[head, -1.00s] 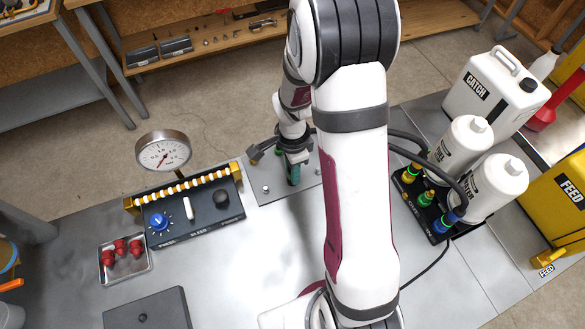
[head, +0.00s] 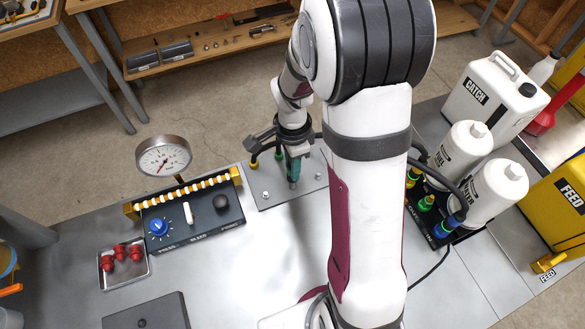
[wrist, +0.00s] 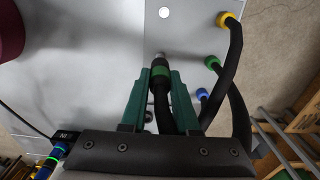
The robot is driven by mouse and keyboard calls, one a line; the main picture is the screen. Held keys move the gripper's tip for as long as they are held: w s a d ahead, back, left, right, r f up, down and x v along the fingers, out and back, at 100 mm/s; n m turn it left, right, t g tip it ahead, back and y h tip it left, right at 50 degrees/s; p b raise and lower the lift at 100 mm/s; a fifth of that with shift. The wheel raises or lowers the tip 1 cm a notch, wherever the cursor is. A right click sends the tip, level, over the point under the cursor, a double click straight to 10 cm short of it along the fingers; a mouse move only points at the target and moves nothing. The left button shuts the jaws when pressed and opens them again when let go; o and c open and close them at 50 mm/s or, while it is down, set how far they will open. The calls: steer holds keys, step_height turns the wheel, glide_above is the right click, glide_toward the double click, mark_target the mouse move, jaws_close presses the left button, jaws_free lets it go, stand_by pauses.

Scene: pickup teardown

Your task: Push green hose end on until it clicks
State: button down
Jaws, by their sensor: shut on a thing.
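My gripper (wrist: 158,88) is shut on the hose end with the green band (wrist: 161,78), whose black hose trails back between the fingers. In the head view my gripper (head: 293,170) points down at the grey metal plate (head: 267,190). The metal tip of the hose end is at or just above the plate in the wrist view; I cannot tell whether it touches or is seated on a fitting. Other fittings with a yellow collar (wrist: 227,20), a green collar (wrist: 212,62) and a blue collar (wrist: 203,93) stand to its right with black hoses.
A black block with yellow, green and blue fittings (head: 427,203) stands right of my arm, beside white bottles (head: 490,192). A control panel (head: 205,215) with a gauge (head: 163,157) stands left of the plate. A tray of red caps (head: 103,283) lies further left.

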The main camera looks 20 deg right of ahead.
steer(key=shift+r, duration=0.75)
